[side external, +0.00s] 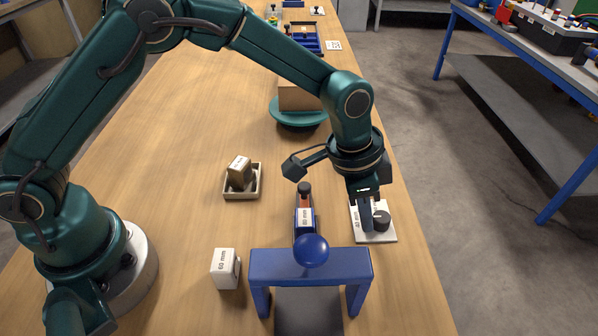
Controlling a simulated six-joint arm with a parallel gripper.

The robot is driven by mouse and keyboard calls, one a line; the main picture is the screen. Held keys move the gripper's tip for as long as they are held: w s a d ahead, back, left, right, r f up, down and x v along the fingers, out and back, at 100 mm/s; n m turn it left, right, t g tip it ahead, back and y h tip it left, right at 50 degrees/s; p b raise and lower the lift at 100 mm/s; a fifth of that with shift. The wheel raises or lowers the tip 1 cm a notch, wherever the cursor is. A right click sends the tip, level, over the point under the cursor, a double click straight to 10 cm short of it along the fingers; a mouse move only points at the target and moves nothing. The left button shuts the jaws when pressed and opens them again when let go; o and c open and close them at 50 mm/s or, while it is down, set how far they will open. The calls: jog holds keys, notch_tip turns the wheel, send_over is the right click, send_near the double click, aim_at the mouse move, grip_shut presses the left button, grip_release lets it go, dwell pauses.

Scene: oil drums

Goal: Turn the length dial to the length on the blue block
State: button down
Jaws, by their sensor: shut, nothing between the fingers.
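The length dial is a white plate (388,236) with a dark round knob (382,220), near the table's right edge. My gripper (367,226) points down over the plate, its fingers shut and empty, just left of the knob. I cannot tell whether they touch it. The fingers hide part of the plate and its markings. The blue block (305,232) lies left of the dial. Its white label seems to read 80 mm, but the print is small. A dark knob with a red part shows at its far end.
A blue arch-shaped frame (309,264) with a blue ball (311,250) stands in front. A white block (225,269) marked 60 mm stands left of it. A small tray (241,194) holds a brown block. A green round stand (297,118) bears a box behind.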

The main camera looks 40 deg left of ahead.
jog(key=shift+w+d, duration=0.1)
jog(key=shift+w, duration=0.15)
jog(key=shift+w+a, duration=0.15)
jog(key=shift+a, duration=0.15)
dwell(0.4)
jog(key=shift+w+a, duration=0.15)
jog(key=shift+a, duration=0.05)
jog(key=shift+w, duration=0.1)
jog(key=shift+w+a, duration=0.25)
jog(key=shift+w, duration=0.1)
dwell(0.4)
jog(key=shift+s+a, duration=0.15)
jog(key=shift+a, duration=0.15)
notch_tip(320, 180, up, 6)
dwell(0.4)
